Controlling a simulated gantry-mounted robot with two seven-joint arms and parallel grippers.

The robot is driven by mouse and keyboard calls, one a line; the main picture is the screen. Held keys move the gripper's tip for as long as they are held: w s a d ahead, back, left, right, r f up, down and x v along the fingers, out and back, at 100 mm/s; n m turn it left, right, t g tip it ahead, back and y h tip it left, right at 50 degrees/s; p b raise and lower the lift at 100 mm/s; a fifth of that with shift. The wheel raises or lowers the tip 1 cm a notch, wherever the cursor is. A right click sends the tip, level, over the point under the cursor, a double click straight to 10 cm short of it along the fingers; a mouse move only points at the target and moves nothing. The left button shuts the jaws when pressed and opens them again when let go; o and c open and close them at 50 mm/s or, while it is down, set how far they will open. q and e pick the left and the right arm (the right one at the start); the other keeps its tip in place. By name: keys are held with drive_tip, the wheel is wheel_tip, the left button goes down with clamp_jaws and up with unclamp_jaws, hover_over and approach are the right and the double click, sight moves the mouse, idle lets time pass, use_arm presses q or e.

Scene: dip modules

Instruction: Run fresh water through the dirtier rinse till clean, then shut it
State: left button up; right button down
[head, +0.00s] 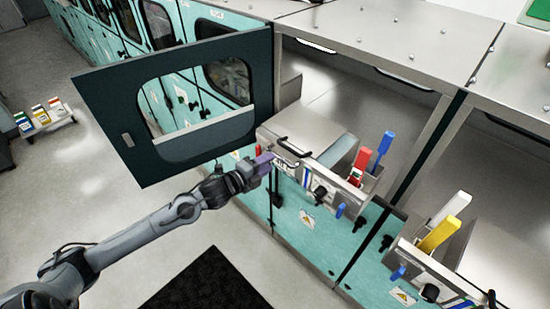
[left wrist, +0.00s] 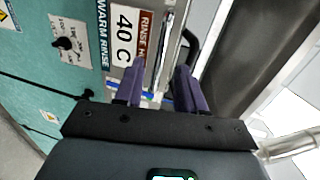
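My left gripper (head: 265,160) is at the front left corner of the nearer open rinse module, beside a black lid handle (head: 285,155). In the left wrist view its two purple fingers (left wrist: 160,85) are apart, with the module's metal front edge showing between them and nothing clearly held. Water inside the tanks is hidden. My right gripper is out of view.
A dark windowed door (head: 165,75) swings open at the left, close above my left arm. A black mat (head: 210,285) lies on the floor. A tray of colored bottles (head: 45,122) stands far left.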

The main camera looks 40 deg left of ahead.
use_arm(q)
drive_tip(key=shift+x, duration=2.2)
drive_tip(key=shift+c, duration=0.4)
clamp_jaws()
